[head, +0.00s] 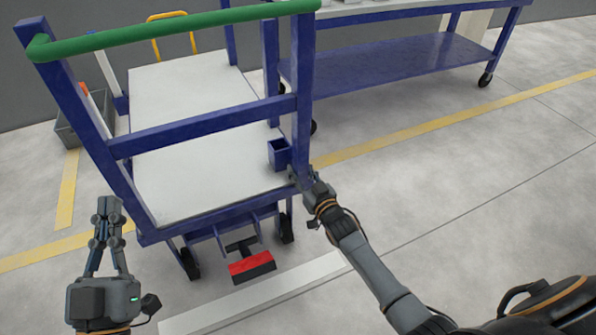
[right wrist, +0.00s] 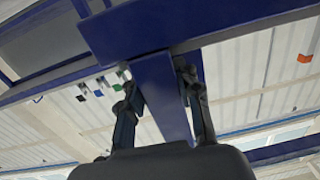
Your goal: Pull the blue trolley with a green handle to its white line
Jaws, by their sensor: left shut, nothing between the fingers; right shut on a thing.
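The blue trolley (head: 205,122) has a green handle (head: 170,30) across its top and a white deck (head: 190,95). Its near wheels stand just beyond the white line (head: 255,295) on the floor. A red pedal (head: 252,266) sits under its near edge. My right gripper (head: 300,178) is at the trolley's near right upright, low by the deck corner. In the right wrist view its fingers (right wrist: 160,82) are shut on a blue bar of the frame. My left gripper (head: 108,208) is shut and empty, left of the trolley and apart from it.
A blue table on wheels (head: 390,70) stands behind to the right. A grey bin (head: 85,120) and a yellow handle (head: 172,30) are behind on the left. Yellow lines (head: 450,118) mark the floor. The floor to the right is clear.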

